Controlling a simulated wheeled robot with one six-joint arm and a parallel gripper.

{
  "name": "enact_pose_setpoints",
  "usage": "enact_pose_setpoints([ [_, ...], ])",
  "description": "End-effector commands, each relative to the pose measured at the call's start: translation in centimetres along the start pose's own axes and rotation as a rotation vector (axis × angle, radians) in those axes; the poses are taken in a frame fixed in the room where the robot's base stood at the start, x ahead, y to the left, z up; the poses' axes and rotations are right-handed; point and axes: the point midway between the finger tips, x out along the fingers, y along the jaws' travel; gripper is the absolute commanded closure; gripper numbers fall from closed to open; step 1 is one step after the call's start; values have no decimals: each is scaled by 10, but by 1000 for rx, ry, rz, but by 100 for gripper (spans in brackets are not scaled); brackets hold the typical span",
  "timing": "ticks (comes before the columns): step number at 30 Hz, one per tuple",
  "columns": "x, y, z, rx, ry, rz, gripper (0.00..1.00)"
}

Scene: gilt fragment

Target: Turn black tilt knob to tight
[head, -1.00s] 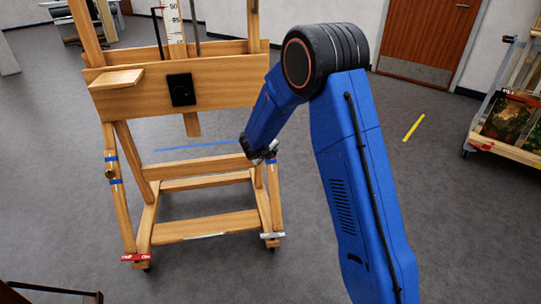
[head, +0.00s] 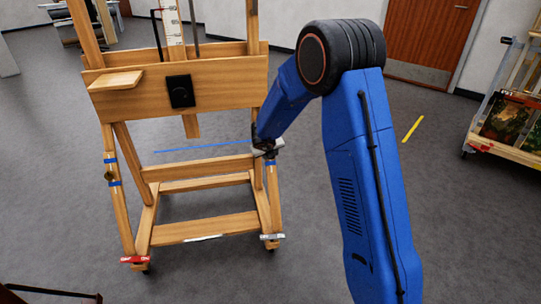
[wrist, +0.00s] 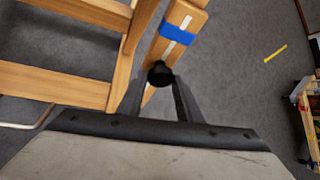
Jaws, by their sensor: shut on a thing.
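The black tilt knob (wrist: 160,75) sits on the slotted wooden strut of the easel, below a band of blue tape, in the wrist view. My gripper (wrist: 161,84) has a finger on each side of the knob and is shut on it. In the head view my gripper (head: 264,150) is at the easel's right leg, and the knob is hidden behind it. The wooden easel (head: 180,87) stands upright on the floor.
A black plate (head: 181,91) is on the easel's front board. A rack with paintings (head: 507,115) stands at the far right. Yellow tape (head: 413,128) marks the floor, and the floor between easel and rack is mostly clear.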

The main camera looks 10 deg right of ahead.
Motion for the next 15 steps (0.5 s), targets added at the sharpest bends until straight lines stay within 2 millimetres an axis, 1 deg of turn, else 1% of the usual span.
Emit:
enact_pose_setpoints([
  [6,1,0,-2,-1,4,-1,90],
  [7,1,0,-3,-1,4,-1,63],
  [9,1,0,-2,-1,4,-2,50],
  [15,0,0,-1,-1,2,-1,50],
])
